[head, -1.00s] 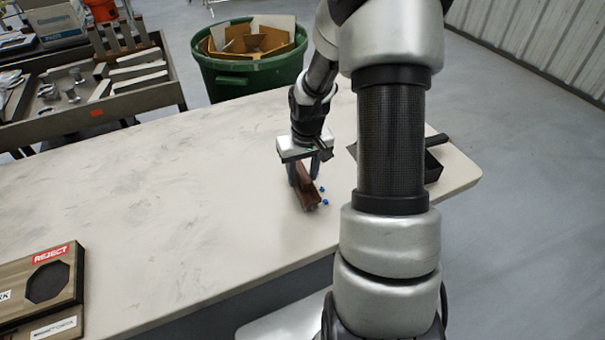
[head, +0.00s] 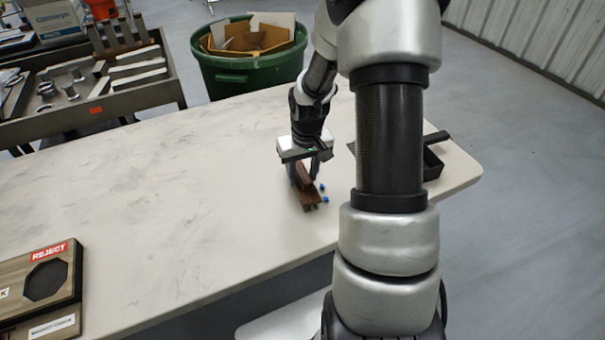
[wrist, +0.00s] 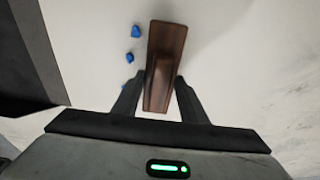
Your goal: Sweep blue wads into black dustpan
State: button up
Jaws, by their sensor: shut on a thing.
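My gripper (head: 304,172) is shut on a brown block-like sweeping tool (head: 308,194), low over the white table. In the wrist view the tool (wrist: 166,55) sits between the two fingers (wrist: 158,98). Blue wads (head: 325,198) lie on the table just right of the tool. In the wrist view several blue wads (wrist: 136,31) lie left of the tool, apart from it. The black dustpan (head: 433,165) lies at the table's right end, partly hidden behind my arm; its handle points to the right. A dark corner, probably the dustpan (wrist: 25,60), fills the left of the wrist view.
The white table (head: 180,200) is bare to the left of my gripper. A wooden box marked REJECT (head: 48,285) lies at the front left. A green bin (head: 250,72) of cardboard and a cart (head: 100,100) with metal parts stand behind the table.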

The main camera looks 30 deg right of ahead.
jog(key=shift+d+r, duration=0.1)
jog(key=shift+s+d+p, duration=0.15)
jog(key=shift+d+p, duration=0.35)
jog(key=shift+d, duration=1.55)
jog(key=shift+s+d+p, duration=0.2)
jog(key=shift+d+p, duration=0.15)
jog(key=shift+d, duration=1.75)
jog(key=shift+s+d+p, duration=0.2)
jog(key=shift+d+p, duration=0.1)
jog(key=shift+d, duration=1.75)
jog(key=shift+s+d+p, duration=0.2)
jog(key=shift+d+p, duration=0.15)
jog(key=shift+d, duration=1.75)
jog(key=shift+s+d+r+p, duration=0.1)
jog(key=shift+s+d+p, duration=0.05)
jog(key=shift+d, duration=1.35)
jog(key=shift+s+d+r+p, duration=0.1)
jog(key=shift+s+d, duration=0.05)
jog(key=shift+d, duration=1.4)
jog(key=shift+s+d+r+p, duration=0.1)
jog(key=shift+s+d+p, duration=0.05)
jog(key=shift+d, duration=1.35)
notch_tip(320, 180, up, 9)
jog(key=p, duration=0.5)
